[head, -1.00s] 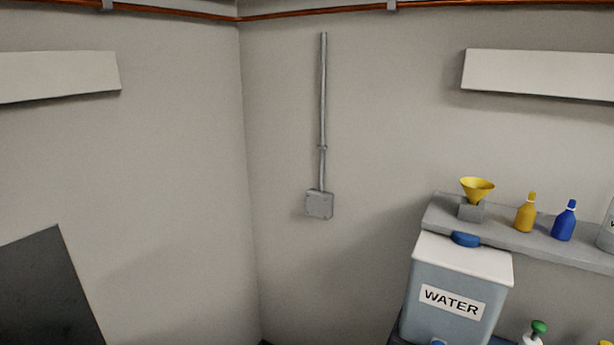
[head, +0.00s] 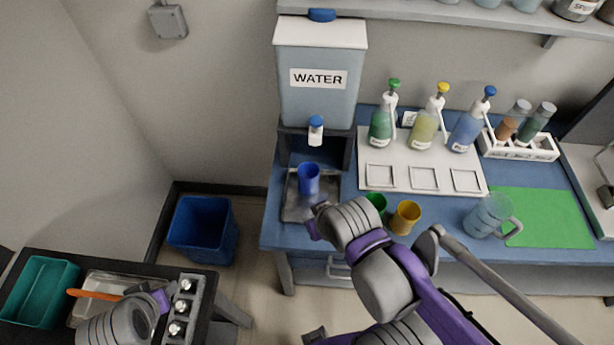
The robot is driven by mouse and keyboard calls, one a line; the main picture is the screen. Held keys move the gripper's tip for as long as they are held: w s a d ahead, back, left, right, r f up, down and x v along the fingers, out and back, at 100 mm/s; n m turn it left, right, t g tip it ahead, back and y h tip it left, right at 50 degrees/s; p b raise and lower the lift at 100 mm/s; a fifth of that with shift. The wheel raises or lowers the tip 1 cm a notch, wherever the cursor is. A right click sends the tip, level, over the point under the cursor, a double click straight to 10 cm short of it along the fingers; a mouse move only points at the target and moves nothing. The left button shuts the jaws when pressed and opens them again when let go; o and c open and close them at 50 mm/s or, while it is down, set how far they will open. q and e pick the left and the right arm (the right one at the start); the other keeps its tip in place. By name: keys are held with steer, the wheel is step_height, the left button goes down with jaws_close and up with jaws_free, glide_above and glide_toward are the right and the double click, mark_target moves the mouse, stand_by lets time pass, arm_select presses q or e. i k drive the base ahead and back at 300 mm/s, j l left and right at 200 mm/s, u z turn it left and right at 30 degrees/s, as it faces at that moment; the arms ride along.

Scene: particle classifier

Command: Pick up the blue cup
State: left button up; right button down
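The blue cup (head: 308,173) stands upright on a grey tray (head: 291,212) below the tap of the water dispenser. My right gripper (head: 314,226) is just in front of the cup, on the near side of the tray. Its wrist hides most of its fingers, so I cannot tell whether it is open or whether it touches anything. My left gripper (head: 160,297) is low at the left, over the dark side table by the orange-handled tool (head: 92,293). Its fingers are too hidden to read.
Green (head: 376,203) and yellow (head: 405,217) cups stand right of my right gripper, close to its arm. The water dispenser (head: 320,100) overhangs the blue cup. A clear jug (head: 487,216) and pump bottles (head: 422,125) stand further right. A blue bin (head: 203,228) is on the floor.

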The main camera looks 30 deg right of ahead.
mark_target(308, 171)
steer(key=k, duration=0.4)
steer(key=k+z, duration=0.1)
steer(key=z, duration=0.6)
steer(key=k+l+z, duration=0.1)
steer(key=z, duration=0.25)
steer(key=i+z, duration=0.5)
steer(key=i, duration=0.15)
steer(key=k+l+u, duration=0.1)
steer(key=l, duration=0.3)
steer(key=k+l+u, duration=0.15)
steer(key=l, duration=0.25)
steer(key=l+u, duration=0.1)
steer(key=l, duration=0.25)
steer(key=k+l+u, duration=0.15)
steer(key=l, duration=0.2)
